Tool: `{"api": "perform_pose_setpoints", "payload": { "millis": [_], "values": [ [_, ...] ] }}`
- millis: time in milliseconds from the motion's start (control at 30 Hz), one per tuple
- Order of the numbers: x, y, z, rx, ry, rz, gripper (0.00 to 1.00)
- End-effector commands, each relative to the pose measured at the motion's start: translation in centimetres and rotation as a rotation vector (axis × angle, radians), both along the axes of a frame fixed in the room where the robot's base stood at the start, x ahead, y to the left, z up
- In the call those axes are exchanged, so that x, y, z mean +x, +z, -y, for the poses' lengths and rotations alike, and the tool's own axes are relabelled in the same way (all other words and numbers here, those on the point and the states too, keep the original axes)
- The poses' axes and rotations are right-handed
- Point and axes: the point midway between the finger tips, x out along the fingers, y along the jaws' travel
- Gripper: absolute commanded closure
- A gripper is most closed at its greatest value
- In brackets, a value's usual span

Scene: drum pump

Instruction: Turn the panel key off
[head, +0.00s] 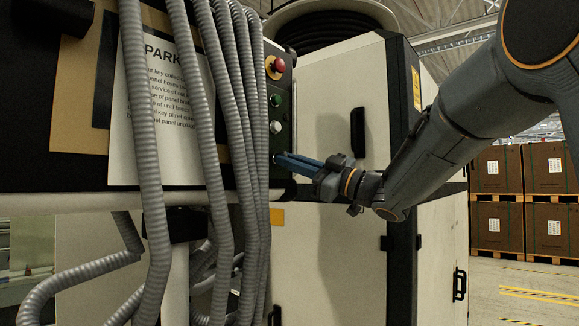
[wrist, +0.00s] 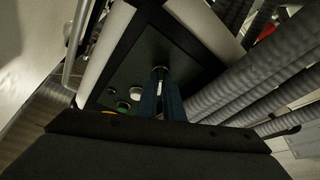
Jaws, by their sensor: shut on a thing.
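The panel (head: 285,141) is a narrow dark control face with a red button (head: 276,66) at the top, a green one (head: 275,100) and a white one (head: 275,127) below. My gripper (head: 279,158) reaches the panel from the right, with its blue fingers against its lower part. In the wrist view my gripper (wrist: 160,92) is shut on the panel key (wrist: 159,72), a small dark knob on the panel. The fingers hide most of the key, so its turned position cannot be told. The green and white buttons show left of the fingers in the wrist view.
Several grey corrugated hoses (head: 232,120) hang just left of the panel, close to my fingertips. A paper sign (head: 160,110) is behind them. A beige cabinet (head: 345,100) with a black handle stands behind my gripper. Stacked brown boxes (head: 545,170) are far right.

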Motion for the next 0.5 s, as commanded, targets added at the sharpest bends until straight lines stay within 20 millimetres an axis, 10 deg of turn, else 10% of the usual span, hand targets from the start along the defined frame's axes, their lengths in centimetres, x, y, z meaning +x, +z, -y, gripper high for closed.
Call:
{"api": "perform_pose_setpoints", "payload": {
  "millis": [500],
  "values": [
    [0.03,-0.02,0.03,-0.011,-0.001,0.012,0.91]
  ]
}}
